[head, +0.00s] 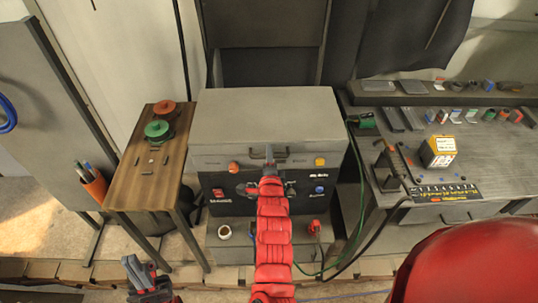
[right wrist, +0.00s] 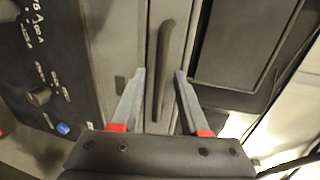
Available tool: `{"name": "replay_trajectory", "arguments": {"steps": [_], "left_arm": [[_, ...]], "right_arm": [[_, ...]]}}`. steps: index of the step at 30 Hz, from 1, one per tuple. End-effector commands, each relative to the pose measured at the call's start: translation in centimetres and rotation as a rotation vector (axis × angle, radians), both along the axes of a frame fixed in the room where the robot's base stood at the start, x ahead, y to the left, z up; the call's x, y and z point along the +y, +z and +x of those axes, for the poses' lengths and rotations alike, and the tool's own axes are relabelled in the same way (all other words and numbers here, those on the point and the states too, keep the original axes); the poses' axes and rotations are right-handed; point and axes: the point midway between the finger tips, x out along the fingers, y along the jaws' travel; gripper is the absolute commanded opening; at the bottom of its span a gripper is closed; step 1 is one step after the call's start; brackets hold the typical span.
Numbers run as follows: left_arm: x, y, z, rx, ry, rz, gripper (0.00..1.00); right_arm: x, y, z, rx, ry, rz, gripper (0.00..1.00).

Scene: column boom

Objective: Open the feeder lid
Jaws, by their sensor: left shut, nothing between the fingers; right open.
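The feeder is a grey box with a broad flat lid (head: 265,112), which lies closed. A dark bar handle (head: 281,155) sits on the lid's front edge. The handle also shows in the right wrist view (right wrist: 161,65), running lengthwise between the two fingers. My right gripper (head: 269,152) is at the handle with its fingers open; in the right wrist view (right wrist: 160,74) there is a gap on each side of the bar. In the head view the gripper partly hides the handle. My left gripper (head: 137,270) is shut and empty, low at the left, away from the feeder.
A wooden side table (head: 145,172) with red and green round pieces stands left of the feeder. A grey workbench (head: 428,180) with small parts and a boxed item is at the right. Green and black cables hang between feeder and bench. A white cup-like roll (head: 225,232) sits below the feeder.

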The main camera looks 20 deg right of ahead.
Motion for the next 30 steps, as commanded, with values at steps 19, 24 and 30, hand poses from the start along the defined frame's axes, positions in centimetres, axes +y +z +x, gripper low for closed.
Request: {"name": "replay_trajectory", "arguments": {"steps": [19, 24, 30], "left_arm": [[0.01, 0.06, -0.01, 0.000, 0.000, 0.000, 0.00], [0.00, 0.06, 0.00, 0.000, 0.000, 0.000, 0.00], [0.00, 0.05, 0.00, 0.000, 0.000, 0.000, 0.00]], "right_arm": [[-0.04, -0.17, 0.23, 0.002, 0.001, 0.000, 0.00], [-0.03, -0.18, 0.22, 0.002, 0.001, 0.000, 0.00], [-0.01, -0.20, 0.22, 0.003, 0.001, 0.000, 0.00]]}}
